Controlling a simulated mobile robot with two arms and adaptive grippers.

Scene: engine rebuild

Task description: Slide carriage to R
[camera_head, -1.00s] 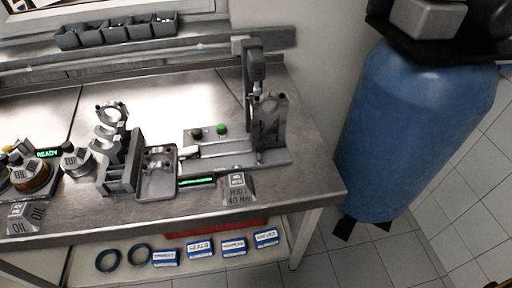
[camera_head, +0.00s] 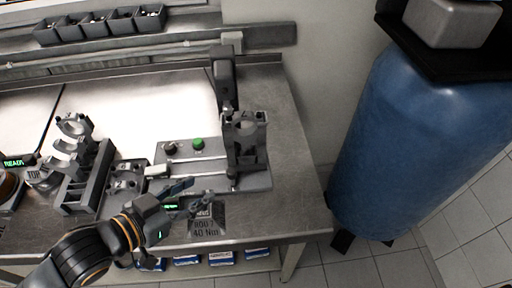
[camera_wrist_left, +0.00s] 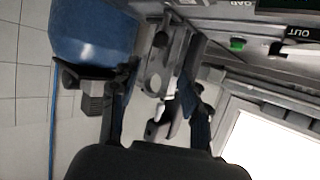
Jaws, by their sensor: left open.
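A grey slide fixture (camera_head: 255,179) stands on the bench, with rails running left to right, a green button (camera_head: 198,143) and a dark button. An upright grey bracket with a round opening (camera_head: 243,145), possibly the carriage, stands at its right part. A white block (camera_head: 157,171) is at the left of the rails. My left gripper (camera_head: 196,193) is open and empty in front of the fixture, over the bench's front part. In the left wrist view a grey bracket with holes (camera_wrist_left: 157,75) appears between the open fingers. My right gripper is not in view.
Left of the fixture stands a grey stepped holder (camera_head: 85,180). A labelled block (camera_head: 207,226) sits close to my left gripper at the front. A tall blue cylinder (camera_head: 430,150) stands right of the bench. Small bins (camera_head: 100,23) line the back.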

